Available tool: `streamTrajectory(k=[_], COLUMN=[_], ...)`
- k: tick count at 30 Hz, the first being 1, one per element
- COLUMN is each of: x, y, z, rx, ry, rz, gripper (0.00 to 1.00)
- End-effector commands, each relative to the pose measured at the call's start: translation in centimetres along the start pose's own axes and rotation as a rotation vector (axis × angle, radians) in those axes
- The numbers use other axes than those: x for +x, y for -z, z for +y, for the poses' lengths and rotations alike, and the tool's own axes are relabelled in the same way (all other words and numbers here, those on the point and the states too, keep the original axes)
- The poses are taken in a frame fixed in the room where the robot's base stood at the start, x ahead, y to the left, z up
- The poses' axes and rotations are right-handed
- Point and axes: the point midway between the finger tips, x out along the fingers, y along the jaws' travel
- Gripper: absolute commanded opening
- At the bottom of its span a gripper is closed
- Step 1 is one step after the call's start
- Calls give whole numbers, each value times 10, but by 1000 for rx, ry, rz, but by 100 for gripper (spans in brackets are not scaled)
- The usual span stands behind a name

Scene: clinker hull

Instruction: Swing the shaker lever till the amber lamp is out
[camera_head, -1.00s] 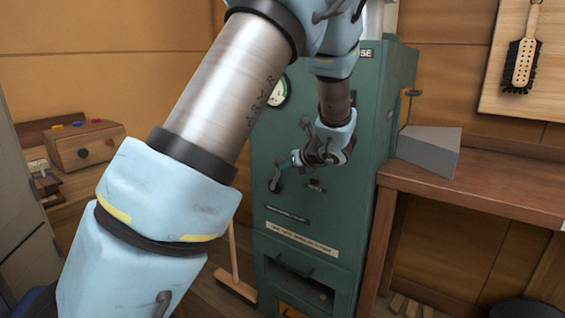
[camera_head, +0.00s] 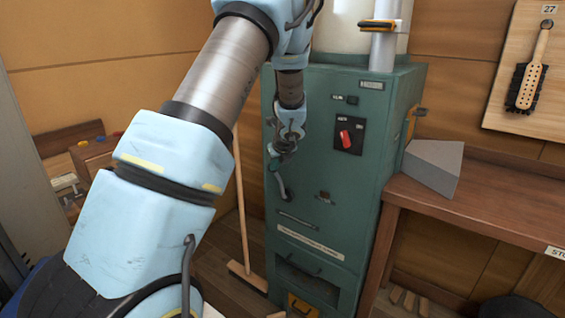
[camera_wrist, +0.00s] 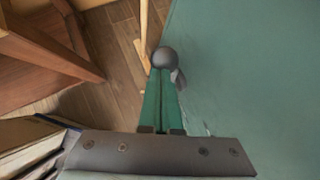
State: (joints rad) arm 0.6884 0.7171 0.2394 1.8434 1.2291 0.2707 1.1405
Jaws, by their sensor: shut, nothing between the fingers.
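The green cabinet (camera_head: 345,225) stands in the middle of the head view. A dark shaker lever (camera_head: 285,190) is on the left part of its front. My gripper (camera_head: 272,168) is at the cabinet's left front edge, close to the lever's upper end. In the wrist view its green fingers (camera_wrist: 160,105) are shut together with nothing between them. A dark round knob (camera_wrist: 166,58) shows just past the fingertips; I cannot tell if they touch it. I cannot make out a lit amber lamp; my arm covers the cabinet's upper left front.
A red switch (camera_head: 346,138) is on the cabinet's upper front. A broom (camera_head: 243,220) leans at its left. A wooden bench (camera_head: 480,215) with a grey wedge-shaped block (camera_head: 433,165) is at the right. A hand brush (camera_head: 527,75) hangs on the wall.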

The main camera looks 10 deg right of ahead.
Motion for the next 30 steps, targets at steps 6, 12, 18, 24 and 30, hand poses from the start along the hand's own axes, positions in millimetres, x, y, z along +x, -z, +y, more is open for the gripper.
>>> streamTrajectory(k=[6, 12, 18, 24, 30], x=[14, 24, 30, 31, 31], y=[-18, -28, -31, -32, -33], z=[13, 19, 23, 24, 25], rx=[-1, -1, -1, -1, -1], ry=[-3, -1, -3, -3, -3], rz=[-1, -2, -2, -2, -3], gripper=[0, 0, 0, 0, 0])
